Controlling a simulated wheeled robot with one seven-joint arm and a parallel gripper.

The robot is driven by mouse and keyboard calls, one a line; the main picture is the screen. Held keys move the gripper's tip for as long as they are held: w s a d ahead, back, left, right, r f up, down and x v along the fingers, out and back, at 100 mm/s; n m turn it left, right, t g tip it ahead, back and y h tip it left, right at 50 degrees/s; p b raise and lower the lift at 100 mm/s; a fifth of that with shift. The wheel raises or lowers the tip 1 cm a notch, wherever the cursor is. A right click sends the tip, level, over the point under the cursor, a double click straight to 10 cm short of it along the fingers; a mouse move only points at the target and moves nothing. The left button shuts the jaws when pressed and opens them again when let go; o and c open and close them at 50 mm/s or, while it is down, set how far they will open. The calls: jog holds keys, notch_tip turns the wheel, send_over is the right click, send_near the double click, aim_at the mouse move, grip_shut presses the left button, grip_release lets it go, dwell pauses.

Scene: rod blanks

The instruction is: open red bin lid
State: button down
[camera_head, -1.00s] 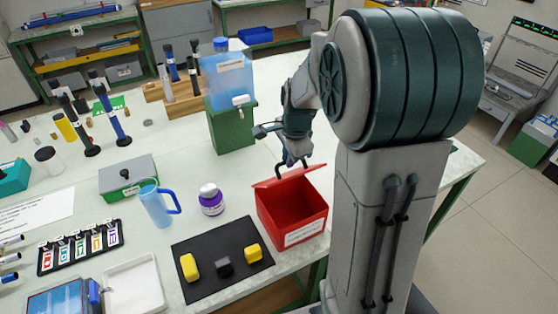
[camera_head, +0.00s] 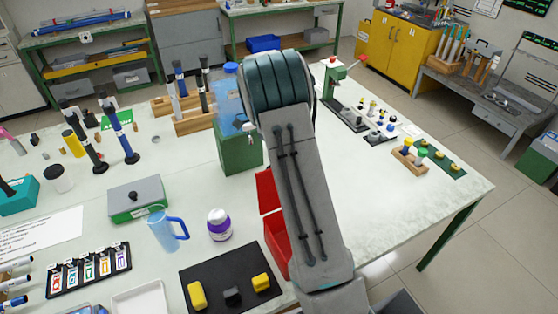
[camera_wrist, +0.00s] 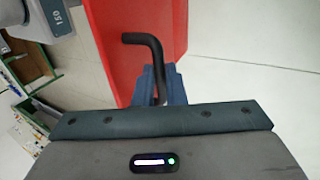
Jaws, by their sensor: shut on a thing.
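The red bin (camera_head: 276,240) stands on the table and is mostly hidden behind my arm in the head view. Its red lid (camera_head: 267,190) rises at the bin's back edge, raised and open. In the wrist view the lid (camera_wrist: 112,45) fills the upper middle, and a bent black handle (camera_wrist: 145,42) stands out from it. My gripper (camera_wrist: 160,84), with blue fingers, is shut on the lower part of this handle. My gripper is hidden behind my arm in the head view.
A black mat (camera_head: 215,295) with two yellow blocks and a dark one lies left of the bin. A purple-and-white jar (camera_head: 219,225), a blue mug (camera_head: 164,231) and a green box (camera_head: 240,152) stand near. The table right of my arm is clear in front.

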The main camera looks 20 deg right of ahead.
jog(key=shift+w+f+g, duration=0.8)
jog(key=shift+w, duration=0.05)
jog(key=c, duration=1.5)
grip_release()
jog(key=shift+d, duration=0.1)
jog(key=shift+r, duration=0.1)
jog(key=shift+w+r, duration=0.1)
jog(key=shift+w, duration=0.05)
jog(key=shift+b+v, duration=0.85)
jog(key=shift+v, duration=2.75)
